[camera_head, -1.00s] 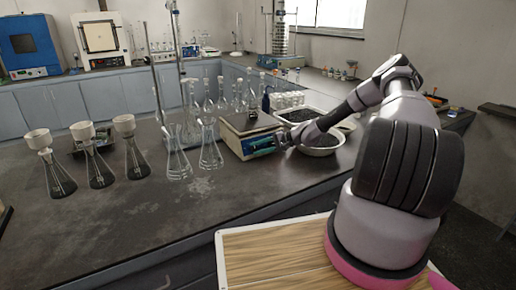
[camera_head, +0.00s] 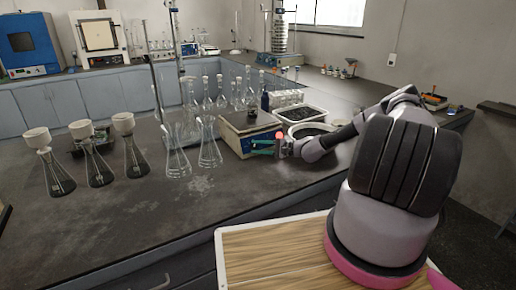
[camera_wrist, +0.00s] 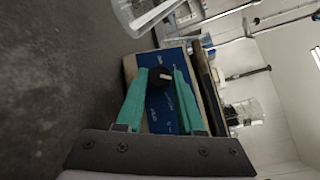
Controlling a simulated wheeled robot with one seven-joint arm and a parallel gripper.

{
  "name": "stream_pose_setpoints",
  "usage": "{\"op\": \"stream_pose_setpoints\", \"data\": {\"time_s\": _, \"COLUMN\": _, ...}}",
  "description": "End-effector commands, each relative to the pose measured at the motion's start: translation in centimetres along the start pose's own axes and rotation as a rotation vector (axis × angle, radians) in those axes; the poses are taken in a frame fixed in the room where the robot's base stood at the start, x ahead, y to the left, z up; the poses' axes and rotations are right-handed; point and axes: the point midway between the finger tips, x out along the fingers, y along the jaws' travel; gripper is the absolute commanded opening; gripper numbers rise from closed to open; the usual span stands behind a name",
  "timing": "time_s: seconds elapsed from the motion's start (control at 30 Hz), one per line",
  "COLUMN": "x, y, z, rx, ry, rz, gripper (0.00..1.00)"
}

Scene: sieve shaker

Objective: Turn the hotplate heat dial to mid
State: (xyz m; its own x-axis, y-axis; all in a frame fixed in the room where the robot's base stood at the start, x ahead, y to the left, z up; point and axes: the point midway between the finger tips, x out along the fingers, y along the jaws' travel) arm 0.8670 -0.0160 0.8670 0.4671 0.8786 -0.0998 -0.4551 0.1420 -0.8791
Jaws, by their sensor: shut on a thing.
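The hotplate (camera_head: 237,143) is a low beige box with a dark top, standing on the dark bench in the middle of the head view. Its blue front panel (camera_wrist: 160,115) shows in the wrist view. The heat dial (camera_wrist: 160,77) is a black knob with a pale pointer mark, between the green fingertips. My gripper (camera_head: 263,147) is at the hotplate's front, its fingers shut on the dial; it also shows in the wrist view (camera_wrist: 162,80). In the head view the fingers hide the dial. The panel's scale is too blurred to read.
Two clear conical flasks (camera_head: 209,145) stand close to the left of the hotplate. Three flasks with funnels (camera_head: 95,165) stand further left. A white bowl (camera_head: 312,128) and a dark tray (camera_head: 300,113) are to the right. The front bench (camera_head: 150,215) is clear.

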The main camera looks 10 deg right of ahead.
Motion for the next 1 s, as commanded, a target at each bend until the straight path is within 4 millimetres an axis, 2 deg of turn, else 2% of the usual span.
{"op": "stream_pose_setpoints", "data": {"time_s": 0.2, "x": 0.1, "y": 0.0, "z": 0.1, "rx": 0.000, "ry": -0.001, "rz": 0.000, "gripper": 0.00}}
{"op": "stream_pose_setpoints", "data": {"time_s": 0.23, "x": 0.1, "y": 0.0, "z": 0.1, "rx": 0.000, "ry": -0.001, "rz": 0.000, "gripper": 0.45}}
{"op": "stream_pose_setpoints", "data": {"time_s": 0.3, "x": 0.1, "y": 0.0, "z": 0.1, "rx": 0.000, "ry": -0.001, "rz": 0.001, "gripper": 0.67}}
{"op": "stream_pose_setpoints", "data": {"time_s": 0.67, "x": -0.3, "y": 0.0, "z": 0.0, "rx": 0.000, "ry": 0.000, "rz": 0.001, "gripper": 0.67}}
{"op": "stream_pose_setpoints", "data": {"time_s": 0.77, "x": -1.4, "y": 0.0, "z": -0.1, "rx": -0.001, "ry": 0.003, "rz": 0.000, "gripper": 0.67}}
{"op": "stream_pose_setpoints", "data": {"time_s": 1.0, "x": -6.2, "y": 0.0, "z": -0.1, "rx": 0.000, "ry": 0.003, "rz": 0.000, "gripper": 0.67}}
